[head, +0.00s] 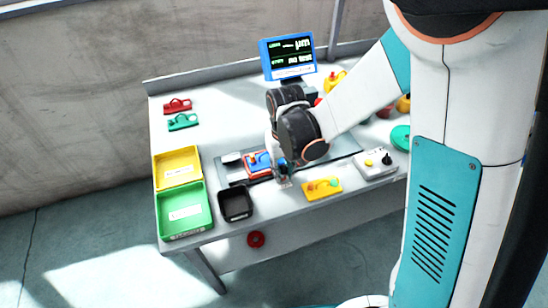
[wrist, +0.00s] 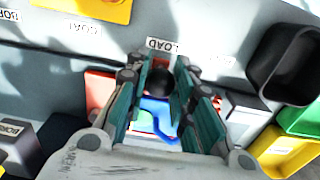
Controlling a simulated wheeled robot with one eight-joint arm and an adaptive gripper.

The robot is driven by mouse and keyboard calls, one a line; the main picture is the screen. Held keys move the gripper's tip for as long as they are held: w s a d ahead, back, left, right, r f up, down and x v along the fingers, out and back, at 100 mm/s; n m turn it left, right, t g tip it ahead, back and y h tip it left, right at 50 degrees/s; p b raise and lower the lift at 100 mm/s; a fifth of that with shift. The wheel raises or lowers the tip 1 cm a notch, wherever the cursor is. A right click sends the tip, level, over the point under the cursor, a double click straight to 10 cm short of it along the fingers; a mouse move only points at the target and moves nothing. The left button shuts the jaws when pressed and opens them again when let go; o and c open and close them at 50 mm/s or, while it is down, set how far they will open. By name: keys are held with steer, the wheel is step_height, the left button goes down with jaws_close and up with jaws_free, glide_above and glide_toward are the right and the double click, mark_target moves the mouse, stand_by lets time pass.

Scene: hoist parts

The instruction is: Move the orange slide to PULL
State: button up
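My gripper (wrist: 158,82) points down over the work table, its teal-lined fingers apart. A black round knob and part of a blue piece (wrist: 158,118) show between the fingers; I see no clear grip on either. In the head view the gripper (head: 284,181) is low beside the red-orange block (head: 258,173) with a blue piece on it. That block also shows in the wrist view (wrist: 98,92), partly hidden by the fingers. I cannot tell whether it is the orange slide. No PULL mark is readable; a LOAD label (wrist: 164,45) lies just beyond the fingertips.
A black bin (head: 236,204), a green tray (head: 207,214) and a yellow tray (head: 198,167) stand at the left. A yellow plate (head: 322,188) and a white box (head: 375,165) lie right of the gripper. A blue-framed screen (head: 262,52) stands behind.

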steer(key=shift+s+a+b, duration=0.1)
steer(key=shift+s+a, duration=0.25)
steer(key=shift+a, duration=0.85)
steer(key=shift+s+a+b, duration=0.15)
steer(key=shift+s+a, duration=0.2)
steer(key=shift+a, duration=0.8)
steer(key=shift+s+a+b, duration=0.1)
steer(key=shift+s+a, duration=0.25)
steer(key=shift+a, duration=1)
steer(key=shift+o, duration=0.3)
steer(key=shift+a, duration=0.2)
steer(key=o, duration=0.8)
steer(key=shift+s+a, duration=0.1)
steer(key=shift+c, duration=0.2)
step_height(320, 180, up, 9)
steer(key=p, duration=0.6)
steer(key=shift+d, duration=0.2)
step_height(320, 180, up, 8)
